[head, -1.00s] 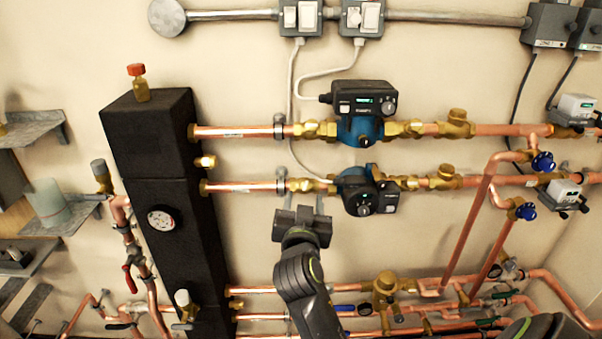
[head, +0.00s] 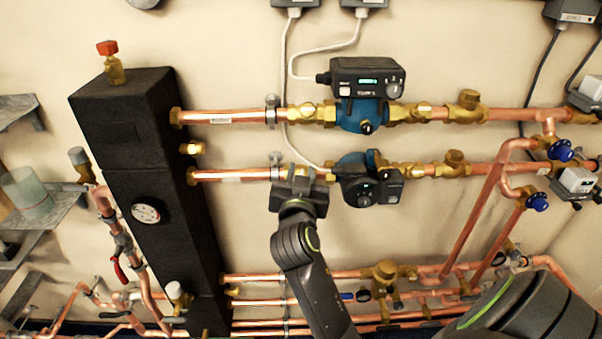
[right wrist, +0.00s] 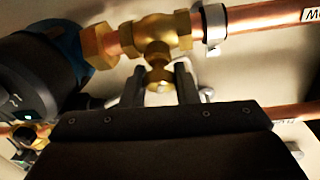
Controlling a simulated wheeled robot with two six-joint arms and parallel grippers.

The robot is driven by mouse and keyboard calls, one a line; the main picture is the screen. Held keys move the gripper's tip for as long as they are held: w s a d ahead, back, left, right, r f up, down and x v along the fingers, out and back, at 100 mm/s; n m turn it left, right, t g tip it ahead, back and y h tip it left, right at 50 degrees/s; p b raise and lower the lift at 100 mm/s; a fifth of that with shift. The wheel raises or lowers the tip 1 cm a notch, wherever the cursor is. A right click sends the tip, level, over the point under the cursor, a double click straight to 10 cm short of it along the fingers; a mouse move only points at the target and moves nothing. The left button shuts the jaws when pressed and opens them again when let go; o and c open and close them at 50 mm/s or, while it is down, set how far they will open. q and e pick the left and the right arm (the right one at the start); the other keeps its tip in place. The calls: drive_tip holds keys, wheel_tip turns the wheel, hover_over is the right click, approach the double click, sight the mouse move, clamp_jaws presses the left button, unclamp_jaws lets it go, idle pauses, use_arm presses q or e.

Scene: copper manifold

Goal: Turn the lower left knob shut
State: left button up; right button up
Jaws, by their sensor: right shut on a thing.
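The lower left knob is a small brass handle on the brass valve left of the lower pump (head: 368,180). The knob (right wrist: 158,76) shows in the right wrist view, hanging from the brass valve body (right wrist: 160,32). My right gripper (head: 298,172) is at this valve in the head view and hides most of it. In the right wrist view its two dark fingers stand on either side of the knob, shut on it. My left gripper is not in view.
The upper pump (head: 362,95) and its copper line run just above. A grey cable (head: 286,100) hangs down the wall close to my gripper. The black insulated column (head: 150,190) stands at left. More copper pipes (head: 255,302) run below.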

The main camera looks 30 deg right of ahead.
drive_tip(key=shift+c, duration=0.8)
drive_tip(key=shift+r+n+p, duration=0.1)
drive_tip(key=shift+n+p, duration=0.3)
drive_tip(key=shift+p, duration=0.1)
drive_tip(key=n+t+y+p, duration=0.1)
drive_tip(key=n+y+p, duration=0.1)
drive_tip(key=n+p, duration=0.1)
drive_tip(key=shift+r+n, duration=0.2)
drive_tip(key=shift+n, duration=0.1)
drive_tip(key=shift+f+n+t+y+p, duration=0.2)
drive_tip(key=shift+n+t+y+p, duration=0.3)
drive_tip(key=shift+n+y+p, duration=0.35)
drive_tip(key=shift+f, duration=0.1)
drive_tip(key=o, duration=1)
